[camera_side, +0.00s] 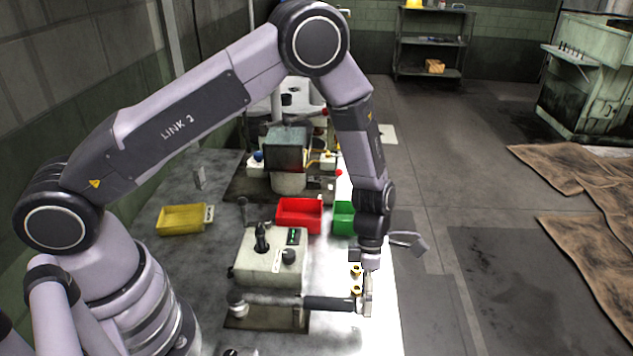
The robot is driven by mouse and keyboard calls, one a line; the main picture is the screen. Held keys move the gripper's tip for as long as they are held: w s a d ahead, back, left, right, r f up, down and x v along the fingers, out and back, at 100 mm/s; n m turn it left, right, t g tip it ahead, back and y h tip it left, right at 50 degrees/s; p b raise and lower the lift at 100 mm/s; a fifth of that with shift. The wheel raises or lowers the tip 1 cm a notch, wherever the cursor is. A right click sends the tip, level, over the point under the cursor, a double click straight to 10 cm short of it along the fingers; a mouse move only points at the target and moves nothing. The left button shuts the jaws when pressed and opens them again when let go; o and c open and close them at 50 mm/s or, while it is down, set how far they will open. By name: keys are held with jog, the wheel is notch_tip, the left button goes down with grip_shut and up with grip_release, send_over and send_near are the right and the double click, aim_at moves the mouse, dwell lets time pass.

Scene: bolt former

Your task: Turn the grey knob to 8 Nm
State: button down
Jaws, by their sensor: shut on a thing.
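A long tool, which looks like a torque wrench, lies level along the front of the bench. Its metal shaft (270,299) runs from a round grey head (238,305) at the left to a black handle (328,303) at the right. My gripper (366,305) points down and is shut at the right end of that handle. The grey knob is not clearly seen; the handle's end is hidden by the fingers. No scale or Nm reading can be made out. Two brass-coloured parts (355,271) show just left of my gripper.
A pale machine box (270,262) with a black lever and a dark dial stands behind the tool. A red bin (300,214), a green bin (343,219) and a yellow bin (182,219) stand farther back. The floor right of the bench is mostly clear.

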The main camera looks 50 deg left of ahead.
jog(key=shift+s+d+t+y, duration=0.1)
jog(key=shift+s+t+y, duration=0.05)
jog(key=shift+t+y, duration=0.6)
jog(key=shift+s+t+y, duration=0.1)
jog(key=shift+t+y, duration=0.75)
jog(key=shift+y, duration=0.1)
jog(key=c, duration=0.8)
grip_release()
jog(key=shift+o, duration=0.2)
jog(key=shift+d, duration=0.1)
notch_tip(320, 180, up, 12)
